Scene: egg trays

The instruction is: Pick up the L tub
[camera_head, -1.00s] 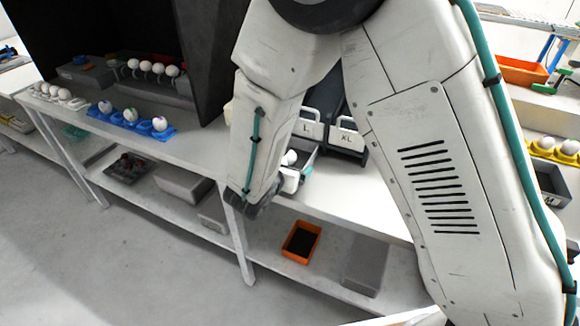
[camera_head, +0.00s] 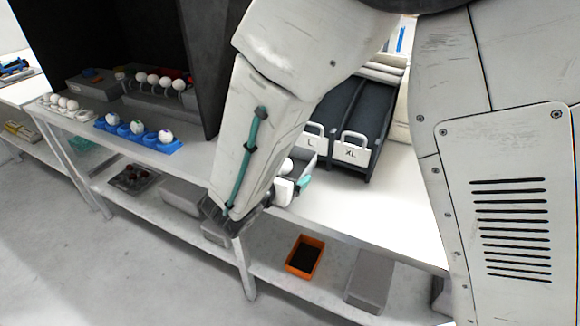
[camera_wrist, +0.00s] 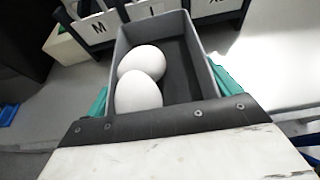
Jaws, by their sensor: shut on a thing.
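The L tub is a grey open box (camera_wrist: 205,68) that fills the middle of the wrist view, with two white eggs (camera_wrist: 142,62) inside at its left. My gripper (camera_wrist: 163,92) has teal fingers on both sides of the tub and is shut on it. In the head view the tub (camera_head: 308,160) shows partly behind my arm, in front of the L label (camera_head: 313,142), with one teal finger (camera_head: 304,183) beside it. The tub's front wall is hidden by my wrist. I cannot tell whether its base touches the table.
Dark sloping lanes (camera_head: 375,110) with L and XL (camera_head: 352,152) labels stand behind the tub; an M label (camera_wrist: 97,28) is to the left. The white table (camera_head: 385,205) is clear at right. Blue egg holders (camera_head: 150,139) stand at left. An orange bin (camera_head: 305,257) sits on the lower shelf.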

